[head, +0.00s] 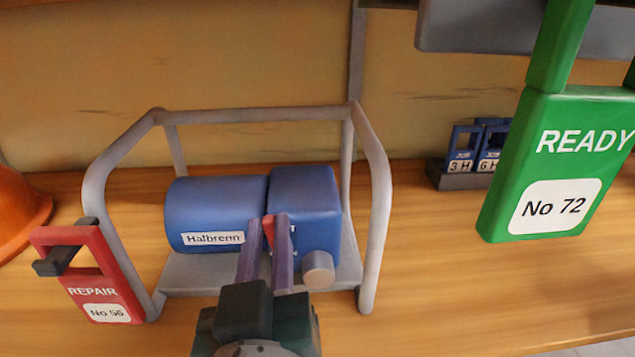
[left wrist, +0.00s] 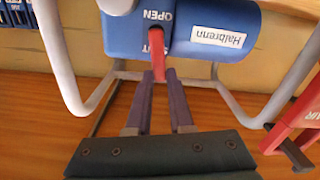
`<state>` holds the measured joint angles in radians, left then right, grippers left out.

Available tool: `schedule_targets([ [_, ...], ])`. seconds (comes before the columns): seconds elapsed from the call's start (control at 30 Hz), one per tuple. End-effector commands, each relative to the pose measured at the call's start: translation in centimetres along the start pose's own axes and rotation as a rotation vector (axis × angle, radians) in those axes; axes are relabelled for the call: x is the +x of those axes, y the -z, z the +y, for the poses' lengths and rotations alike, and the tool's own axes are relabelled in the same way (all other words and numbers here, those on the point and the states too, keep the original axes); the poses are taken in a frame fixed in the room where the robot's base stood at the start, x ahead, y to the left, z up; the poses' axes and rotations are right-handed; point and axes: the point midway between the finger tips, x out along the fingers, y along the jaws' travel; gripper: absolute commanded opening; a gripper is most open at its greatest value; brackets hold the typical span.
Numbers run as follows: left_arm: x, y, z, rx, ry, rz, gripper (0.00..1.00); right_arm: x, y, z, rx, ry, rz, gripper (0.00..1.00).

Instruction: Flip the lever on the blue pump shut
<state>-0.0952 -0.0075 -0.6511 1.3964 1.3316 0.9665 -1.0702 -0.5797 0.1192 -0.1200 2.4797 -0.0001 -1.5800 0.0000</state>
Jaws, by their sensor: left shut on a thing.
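The blue pump (head: 215,210), labelled Halbrenn, lies inside a grey tube frame (head: 376,200) on the wooden bench. Its red lever (head: 268,232) is mostly hidden in the head view by my left gripper (head: 268,220), which reaches in from below. In the left wrist view, the red lever (left wrist: 158,50) runs from the pump (left wrist: 198,25) down between the fingertips (left wrist: 159,74). My left gripper is shut on the lever. My right gripper is not in view.
A red REPAIR tag (head: 88,278) hangs at the frame's left side. A green READY tag (head: 550,165) hangs at right, near the camera. A small rack (head: 465,182) with blue tags stands behind. An orange rounded thing (head: 18,212) is at far left. Bench right of the frame is clear.

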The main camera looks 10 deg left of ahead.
Motion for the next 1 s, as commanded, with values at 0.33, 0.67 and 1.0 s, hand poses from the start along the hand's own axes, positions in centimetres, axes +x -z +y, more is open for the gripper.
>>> schedule_targets([
  [0.33, 0.0, 0.4, 0.6, 0.115, 0.003, -0.003, 0.0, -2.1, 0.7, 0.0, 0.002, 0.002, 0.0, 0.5],
  [0.67, 0.0, -0.2, 1.0, 0.219, -0.001, -0.002, 0.0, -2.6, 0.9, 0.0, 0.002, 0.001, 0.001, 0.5],
  [1.0, 0.0, -0.2, 1.0, 0.218, -0.001, -0.002, 0.4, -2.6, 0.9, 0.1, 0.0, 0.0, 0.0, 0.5],
])
